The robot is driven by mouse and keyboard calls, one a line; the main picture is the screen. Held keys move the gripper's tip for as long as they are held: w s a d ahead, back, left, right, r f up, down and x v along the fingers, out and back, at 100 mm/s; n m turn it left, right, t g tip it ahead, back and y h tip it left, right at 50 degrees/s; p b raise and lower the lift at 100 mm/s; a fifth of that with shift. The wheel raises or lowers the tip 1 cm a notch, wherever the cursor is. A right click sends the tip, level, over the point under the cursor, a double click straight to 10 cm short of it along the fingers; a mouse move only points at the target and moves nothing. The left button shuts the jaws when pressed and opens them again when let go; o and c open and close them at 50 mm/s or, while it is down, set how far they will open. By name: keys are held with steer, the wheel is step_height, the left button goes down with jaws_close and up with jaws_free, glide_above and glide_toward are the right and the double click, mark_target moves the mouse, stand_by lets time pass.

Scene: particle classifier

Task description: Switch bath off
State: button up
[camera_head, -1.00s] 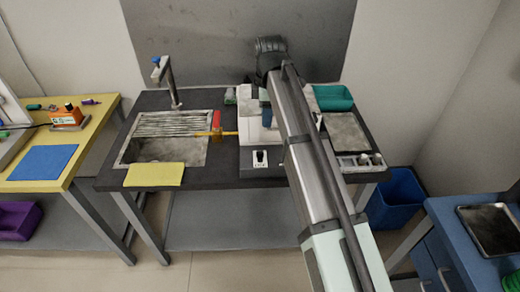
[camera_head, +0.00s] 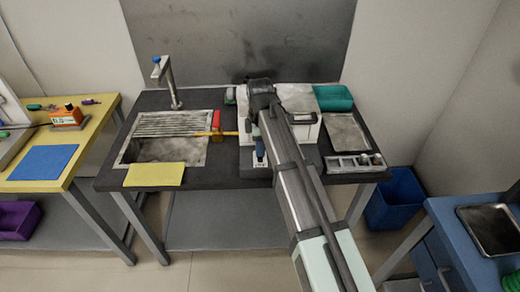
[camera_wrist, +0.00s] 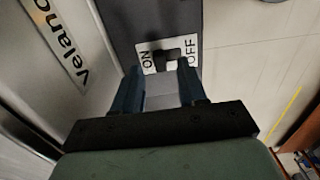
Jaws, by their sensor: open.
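The bath (camera_head: 307,132) is a white unit with a dark lower front, standing on the dark bench and partly hidden by my arm. In the wrist view its pale side (camera_wrist: 50,45) carries the lettering "Velano", cut off. A black switch (camera_wrist: 167,60) sits on a white plate on the dark panel, with ON on the left and OFF on the right. I cannot tell which way its lever leans. My gripper (camera_wrist: 159,73) is open and empty, its blue fingers either side of the view just below the switch. In the head view my gripper (camera_head: 260,150) covers most of the switch.
A sink (camera_head: 165,148) with a tap (camera_head: 168,80) is left of the bath. A red-and-yellow tool (camera_head: 213,128) lies beside the sink. A yellow cloth (camera_head: 155,175) is at the front edge. A teal bin (camera_head: 333,98) and a partitioned tray (camera_head: 355,163) are on the right.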

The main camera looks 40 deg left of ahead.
steer(key=shift+f, duration=1.25)
steer(key=shift+c, duration=0.4)
jaws_close()
